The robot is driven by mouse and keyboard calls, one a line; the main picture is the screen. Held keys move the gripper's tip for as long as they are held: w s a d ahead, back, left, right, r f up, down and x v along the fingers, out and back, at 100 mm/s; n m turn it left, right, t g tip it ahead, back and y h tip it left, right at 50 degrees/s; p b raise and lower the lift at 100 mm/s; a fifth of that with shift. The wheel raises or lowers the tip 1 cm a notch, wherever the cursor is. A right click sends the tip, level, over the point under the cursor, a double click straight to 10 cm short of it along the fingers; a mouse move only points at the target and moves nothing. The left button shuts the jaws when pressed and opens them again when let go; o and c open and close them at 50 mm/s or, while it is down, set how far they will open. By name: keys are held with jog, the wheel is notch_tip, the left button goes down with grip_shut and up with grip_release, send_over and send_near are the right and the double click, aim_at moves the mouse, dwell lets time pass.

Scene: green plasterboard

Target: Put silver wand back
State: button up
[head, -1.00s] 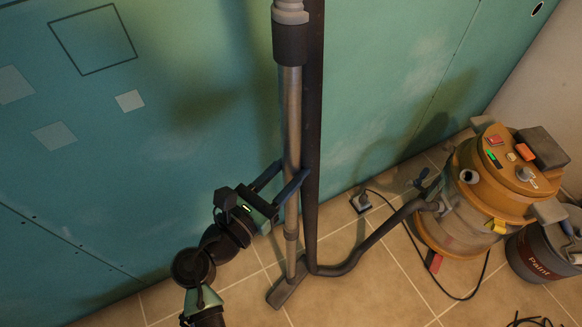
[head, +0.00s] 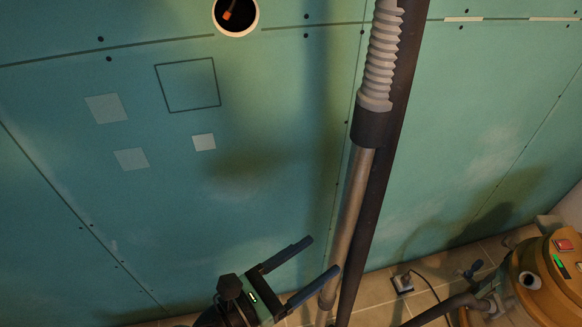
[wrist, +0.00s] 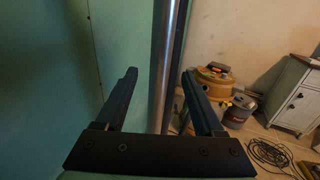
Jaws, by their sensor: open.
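The silver wand (head: 349,205) is a long metal tube with a dark collar and ribbed grey hose at its top. It stands close to the green wall, beside a dark pole or tube (head: 383,170). Its foot is out of the head view. My gripper (head: 324,254) is open and empty at the wand's lower left. One finger overlaps the wand's lower part in the head view; the other stops short to its left. In the wrist view the wand (wrist: 167,65) appears between the two fingers (wrist: 159,74); how deep it lies between them I cannot tell.
The orange vacuum (head: 545,275) stands on the tiled floor at right. A wall socket box with a cable (head: 403,283) lies near the wall. The wrist view shows a paint bucket (wrist: 240,110), a pale cabinet (wrist: 295,95) and coiled cable (wrist: 270,155).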

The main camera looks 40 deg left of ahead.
jog(key=v, duration=0.5)
dwell(0.5)
